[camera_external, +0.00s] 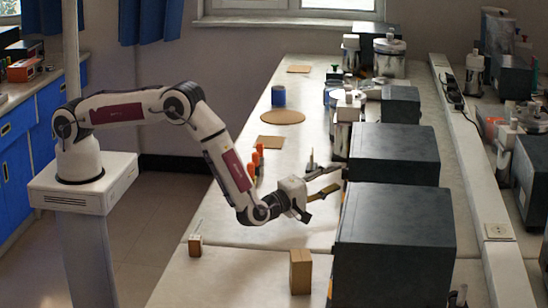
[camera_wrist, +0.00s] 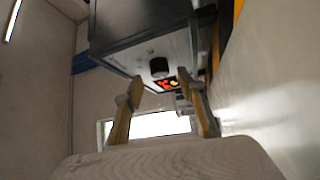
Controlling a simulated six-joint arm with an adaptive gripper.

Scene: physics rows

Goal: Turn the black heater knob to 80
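The black knob (camera_wrist: 159,67) shows in the wrist view on the pale front panel of a dark box-shaped unit (camera_wrist: 125,22). Small red and yellow marks (camera_wrist: 168,84) lie beside the knob; I cannot read a number or the knob's setting. My gripper (camera_wrist: 165,81) is open, its two fingers apart with nothing between them. The knob appears between the fingertips in the picture, with no visible contact. In the external view my gripper (camera_external: 332,178) reaches right toward the dark boxes, near the middle box (camera_external: 395,155) and the front box (camera_external: 395,230). Their fronts are hidden there.
A wooden block (camera_external: 300,271) and a smaller block (camera_external: 195,245) stand on the near bench. A blue cup (camera_external: 278,96) stands farther back. Metal vessels (camera_external: 346,125) stand behind the gripper.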

